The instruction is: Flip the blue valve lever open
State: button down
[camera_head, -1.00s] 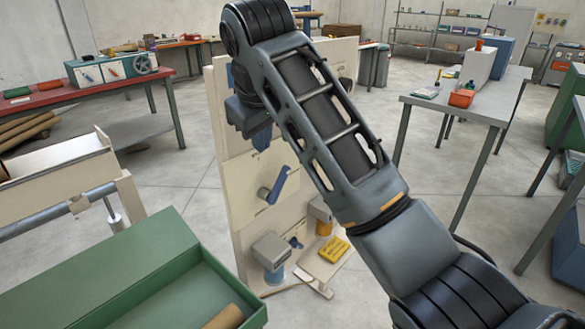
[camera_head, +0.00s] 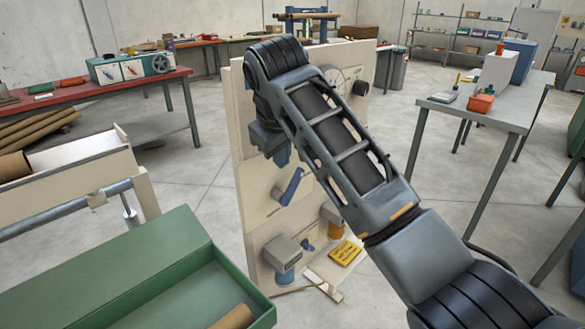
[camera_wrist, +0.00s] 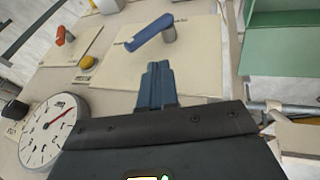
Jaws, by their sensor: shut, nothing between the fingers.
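The blue valve lever (camera_head: 291,187) is on the upright pale panel (camera_head: 243,150), pointing up at a slant from its pivot. In the wrist view the blue lever (camera_wrist: 148,33) lies at a slant across a cream plate, with its round pivot post at the right end. My gripper (camera_head: 283,157) is just above the lever in the head view, fingers pointing down and partly hidden by my own arm. In the wrist view my gripper (camera_wrist: 157,70) has its blue-grey fingers together and empty, over the same plate. A gap shows between the fingertips and the lever.
A round dial gauge (camera_wrist: 52,128), a yellow button (camera_wrist: 88,62) and a red lever (camera_wrist: 64,36) share the panel. A green tray (camera_head: 150,262) stands front left.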

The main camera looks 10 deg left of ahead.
aim_at(292, 179)
jog(key=shift+w+d+f+p, duration=0.1)
jog(key=shift+w+d+f, duration=0.2)
jog(key=shift+w+f, duration=0.5)
jog(key=shift+w+d+f+p, duration=0.1)
jog(key=shift+w+d+f, duration=0.35)
jog(key=shift+f, duration=0.65)
jog(key=shift+w+d+f+p, duration=0.1)
jog(key=shift+w+d+f, duration=0.05)
jog(key=shift+w+f, duration=0.7)
